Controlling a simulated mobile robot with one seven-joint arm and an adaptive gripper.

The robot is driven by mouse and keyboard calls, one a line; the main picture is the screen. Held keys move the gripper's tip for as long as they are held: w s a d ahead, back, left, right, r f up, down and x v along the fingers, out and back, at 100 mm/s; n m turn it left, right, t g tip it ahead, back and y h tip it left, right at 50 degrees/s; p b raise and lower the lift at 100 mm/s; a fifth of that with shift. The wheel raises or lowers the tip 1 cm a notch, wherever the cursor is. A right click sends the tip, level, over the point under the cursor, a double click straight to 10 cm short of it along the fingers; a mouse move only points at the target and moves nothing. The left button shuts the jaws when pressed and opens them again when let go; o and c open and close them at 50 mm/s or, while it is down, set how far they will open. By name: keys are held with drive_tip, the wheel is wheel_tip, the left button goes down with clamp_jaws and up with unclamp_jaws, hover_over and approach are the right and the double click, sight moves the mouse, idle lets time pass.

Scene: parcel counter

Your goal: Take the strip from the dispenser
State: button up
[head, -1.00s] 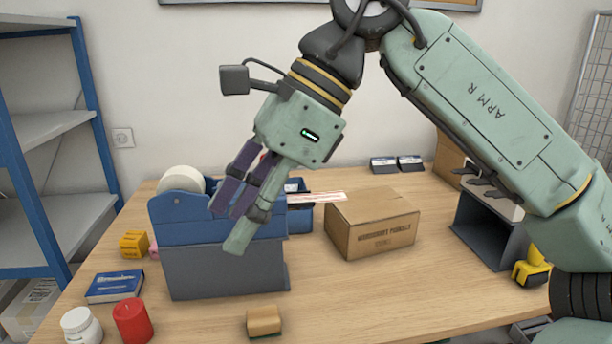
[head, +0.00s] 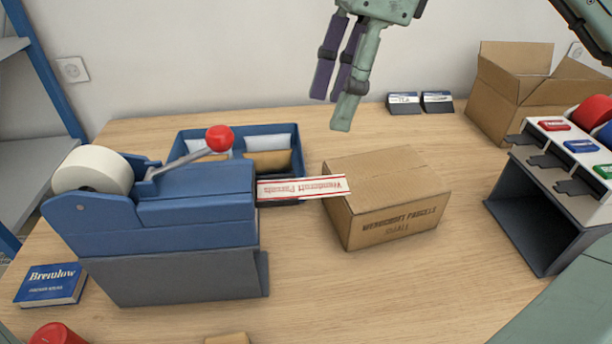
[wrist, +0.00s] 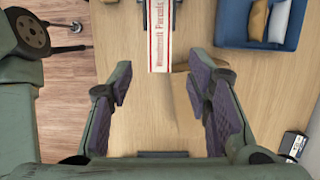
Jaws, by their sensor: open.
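The blue tape dispenser (head: 180,215) stands on the left of the table on a grey base, with a white roll (head: 93,171) and a red-knobbed lever (head: 219,138). A white strip with red edges and print (head: 303,188) sticks out of its right side, its free end by the top of the closed box. The strip also shows at the top of the wrist view (wrist: 160,38), beyond my fingertips. My gripper (head: 338,110) is open and empty, raised above the back of the table. It is apart from the strip.
A closed cardboard box (head: 392,222) stands right of the dispenser. A blue tray (head: 290,137) with packets lies behind the strip. An open box (head: 525,95) and a grey stand with colored labels (head: 535,210) are at right. The table front is mostly clear.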

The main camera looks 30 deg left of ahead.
sight(320, 186)
drive_tip(key=b+x, duration=0.2)
drive_tip(key=d+b+x, duration=0.1)
drive_tip(key=b+x, duration=0.2)
drive_tip(key=w+b+x, duration=0.1)
drive_tip(key=b+x, duration=0.2)
drive_tip(key=shift+s+d+f, duration=0.1)
drive_tip(key=shift+d+f, duration=0.1)
drive_tip(key=shift+f, duration=0.2)
drive_tip(key=shift+b+x, duration=0.8)
drive_tip(key=shift+x, duration=0.75)
drive_tip(key=shift+c, duration=0.5)
drive_tip(key=c, duration=0.4)
drive_tip(key=shift+r, duration=0.1)
